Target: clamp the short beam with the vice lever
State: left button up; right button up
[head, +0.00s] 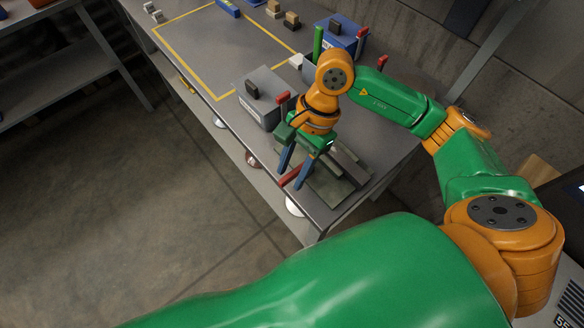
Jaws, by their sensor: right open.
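My right gripper (291,178) is open above the near end of the table, its two blue-grey fingers pointing down. A red bar (291,176), which looks like the vice lever, shows between or just behind the fingertips; I cannot tell whether they touch it. The grey-green vice base (326,186) lies at the table's near corner, partly hidden by the gripper. A grey bar (347,160) lies along it, possibly the short beam; its left end is hidden behind the gripper. My left gripper is not in view.
A grey bin (262,113) with a dark block stands just beyond the gripper. A blue bin (340,35) stands farther back, near a green post (318,44). Yellow tape marks a mostly clear area of the table (215,55). Small blocks lie at the back.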

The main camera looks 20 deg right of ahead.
jog(key=b+v, duration=0.1)
jog(key=v, duration=0.5)
jog(key=shift+d+r, duration=0.2)
jog(key=shift+r, duration=0.2)
